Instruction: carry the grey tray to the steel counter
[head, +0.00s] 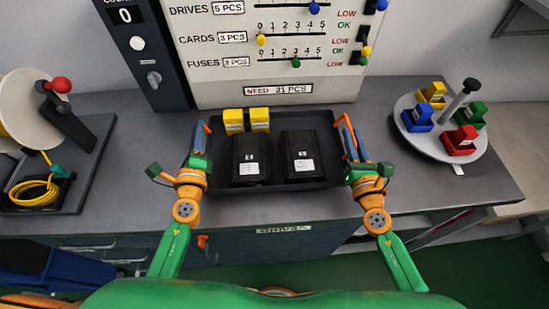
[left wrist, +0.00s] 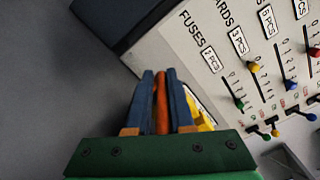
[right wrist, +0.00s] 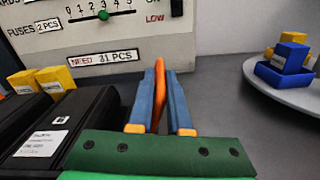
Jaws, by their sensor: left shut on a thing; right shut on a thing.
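The grey tray (head: 275,183) is on the grey counter in the head view, dark, with orange handles at its two ends. It holds two black drives (head: 250,157) (head: 301,155) and two yellow boxes (head: 234,121) (head: 260,119). My left gripper (head: 199,140) is shut on the tray's left handle; the orange handle (left wrist: 161,103) shows between its fingers in the left wrist view. My right gripper (head: 347,137) is shut on the right handle, and that orange handle (right wrist: 158,90) shows between its fingers in the right wrist view. I cannot tell whether the tray touches the counter.
A panel with sliders (head: 270,60) stands behind the tray. A round turntable (head: 437,142) with coloured bins stands at the right. A reel stand (head: 75,135) and a coiled yellow cable (head: 35,192) are at the left. Bare counter (head: 145,170) lies left of the tray.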

